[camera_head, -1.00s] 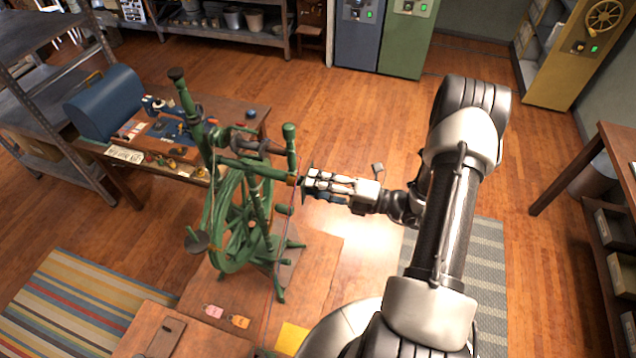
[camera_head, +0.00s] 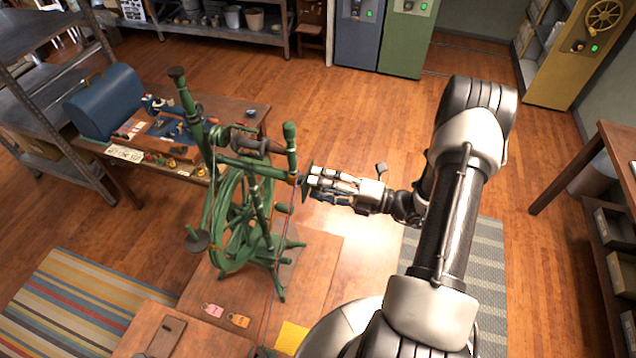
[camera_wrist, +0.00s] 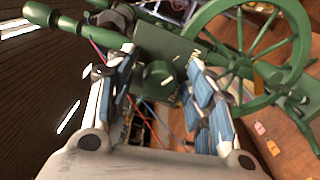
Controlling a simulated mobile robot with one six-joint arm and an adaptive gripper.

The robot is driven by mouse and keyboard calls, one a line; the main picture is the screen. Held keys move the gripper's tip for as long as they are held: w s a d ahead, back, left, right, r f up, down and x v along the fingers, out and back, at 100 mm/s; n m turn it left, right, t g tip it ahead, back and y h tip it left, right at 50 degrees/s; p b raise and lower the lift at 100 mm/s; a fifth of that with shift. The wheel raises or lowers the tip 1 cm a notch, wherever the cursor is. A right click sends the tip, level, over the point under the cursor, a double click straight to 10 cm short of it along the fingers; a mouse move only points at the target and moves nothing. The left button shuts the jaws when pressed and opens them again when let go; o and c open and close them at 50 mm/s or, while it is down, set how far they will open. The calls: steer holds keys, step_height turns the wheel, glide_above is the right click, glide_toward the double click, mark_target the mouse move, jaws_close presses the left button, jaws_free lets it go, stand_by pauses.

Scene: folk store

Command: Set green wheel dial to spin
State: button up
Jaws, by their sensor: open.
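The green spinning wheel (camera_head: 225,262) stands upright on a low wooden platform, left of my arm. A dark green round dial (camera_head: 306,181) shows on the side of its frame that faces my gripper. My gripper (camera_head: 318,184) is open and level with this dial, just to its right. In the wrist view, the green dial (camera_wrist: 158,80) lies between the two spread fingers of my gripper (camera_wrist: 162,66). I cannot tell whether the fingers touch it. The dial's markings and setting are not readable.
A workbench (camera_head: 190,103) with a blue case (camera_head: 103,101) and small tools stands behind the wheel. Pink (camera_head: 213,310) and orange (camera_head: 238,321) tags lie on the platform. Red and blue threads hang close to the gripper. Open floor lies behind and right of the arm.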

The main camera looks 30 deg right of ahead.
steer(key=v, duration=1.1)
steer(key=s+a+r+n+g+h+b, duration=0.1)
steer(key=s+a+r+n+g+b, duration=0.15)
steer(key=a+n+g+b, duration=1.1)
steer(key=s+a+f+n+t+h+b, duration=0.2)
steer(key=s+n+h+b, duration=0.3)
steer(key=n, duration=1)
steer(key=s+a+f+n+t+h+b, duration=0.2)
steer(key=s+n+h+b, duration=0.4)
steer(key=n, duration=0.8)
steer(key=shift+s+a+f+n+t+h, duration=0.15)
steer(key=shift+a+f+n+t+h, duration=0.2)
steer(key=shift+a+t, duration=0.4)
